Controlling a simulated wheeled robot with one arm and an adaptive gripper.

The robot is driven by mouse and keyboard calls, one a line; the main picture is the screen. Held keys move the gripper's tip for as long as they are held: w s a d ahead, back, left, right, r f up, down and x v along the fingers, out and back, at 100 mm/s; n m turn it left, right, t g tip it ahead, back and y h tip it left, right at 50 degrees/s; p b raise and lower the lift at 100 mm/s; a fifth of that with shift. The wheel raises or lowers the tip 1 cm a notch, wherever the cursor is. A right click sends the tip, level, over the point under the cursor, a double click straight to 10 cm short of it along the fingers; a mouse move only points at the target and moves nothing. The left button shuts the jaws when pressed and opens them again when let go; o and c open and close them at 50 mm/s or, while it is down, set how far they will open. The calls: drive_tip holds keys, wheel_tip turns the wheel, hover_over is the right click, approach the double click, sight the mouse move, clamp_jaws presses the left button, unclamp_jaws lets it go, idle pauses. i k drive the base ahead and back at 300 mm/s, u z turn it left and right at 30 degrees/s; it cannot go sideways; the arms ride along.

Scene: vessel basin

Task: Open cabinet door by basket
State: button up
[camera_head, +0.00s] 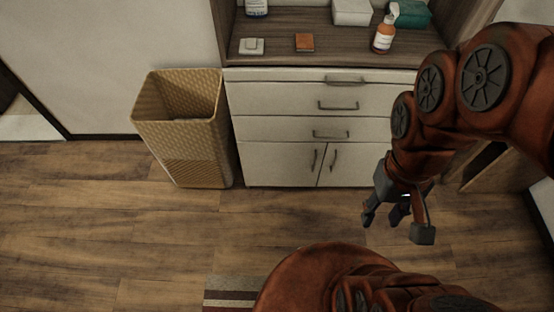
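A woven tan basket (183,125) stands on the floor against the left side of a white cabinet. The cabinet's left lower door (277,165) is beside the basket and is shut, with a dark vertical handle (314,159) near its right edge. The right lower door (352,170) also looks shut, with its own handle (333,160); its right side is partly hidden by my arm. My gripper (397,222) points down at the right, with its fingers spread apart and nothing visible between them. It is to the right of both handles and apart from them.
Shut drawers (300,98) with horizontal handles lie above the doors. The wooden counter (275,58) holds a soap dish (251,46), a brown block (304,42) and an orange bottle (384,36). The wood floor (120,220) before the cabinet is clear; a striped rug (232,292) lies nearer.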

sight(263, 163)
drive_tip(key=k, duration=0.5)
drive_tip(key=u, duration=1.95)
drive_tip(key=i, duration=0.95)
drive_tip(key=z, duration=1.8)
